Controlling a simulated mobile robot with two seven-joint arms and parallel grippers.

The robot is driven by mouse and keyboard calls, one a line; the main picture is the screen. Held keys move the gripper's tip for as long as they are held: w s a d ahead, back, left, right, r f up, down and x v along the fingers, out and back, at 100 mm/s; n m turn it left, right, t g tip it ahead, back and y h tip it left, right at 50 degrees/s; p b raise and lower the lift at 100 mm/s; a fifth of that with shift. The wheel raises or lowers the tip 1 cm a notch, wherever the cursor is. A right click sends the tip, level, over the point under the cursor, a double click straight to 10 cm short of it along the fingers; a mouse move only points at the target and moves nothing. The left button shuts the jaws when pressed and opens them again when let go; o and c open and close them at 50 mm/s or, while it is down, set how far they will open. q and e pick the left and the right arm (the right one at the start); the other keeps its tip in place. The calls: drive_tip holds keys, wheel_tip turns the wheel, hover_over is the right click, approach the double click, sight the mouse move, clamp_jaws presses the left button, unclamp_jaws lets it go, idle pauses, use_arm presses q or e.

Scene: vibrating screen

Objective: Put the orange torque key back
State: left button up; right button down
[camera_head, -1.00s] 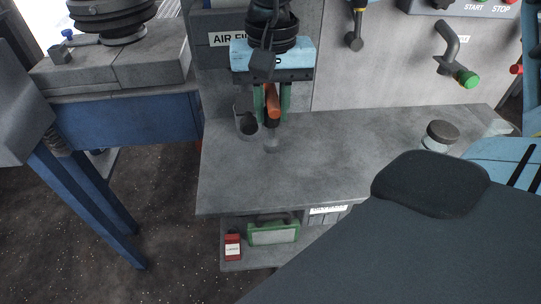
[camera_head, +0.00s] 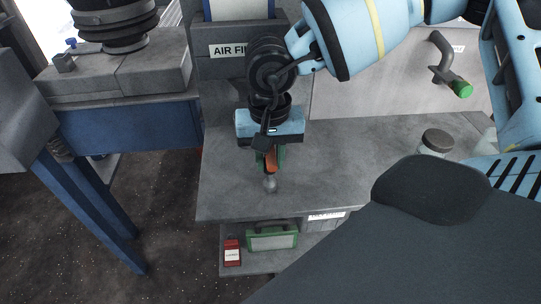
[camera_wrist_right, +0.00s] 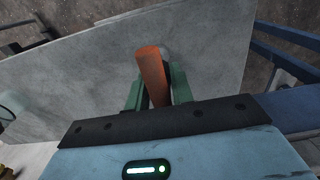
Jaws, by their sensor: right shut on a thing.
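My right gripper (camera_head: 269,158) points down over the grey bench and is shut on the orange torque key (camera_head: 271,161). In the right wrist view the key's orange handle (camera_wrist_right: 153,76) stands between the two green fingers (camera_wrist_right: 157,95). The key's grey round end (camera_head: 270,184) hangs below the fingers, over the front half of the bench; I cannot tell whether it touches the top. My left gripper is not in view.
The grey bench top (camera_head: 340,165) is mostly clear. A lidded jar (camera_head: 436,142) stands at its right end. A green case (camera_head: 271,239) and a red box (camera_head: 232,253) sit on the shelf below.

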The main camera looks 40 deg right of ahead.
drive_tip(key=shift+f, duration=0.15)
drive_tip(key=shift+f, duration=0.1)
drive_tip(key=c, duration=1.2)
unclamp_jaws()
wheel_tip(320, 180, up, 12)
drive_tip(key=shift+r+b, duration=0.15)
drive_tip(key=shift+b, duration=0.25)
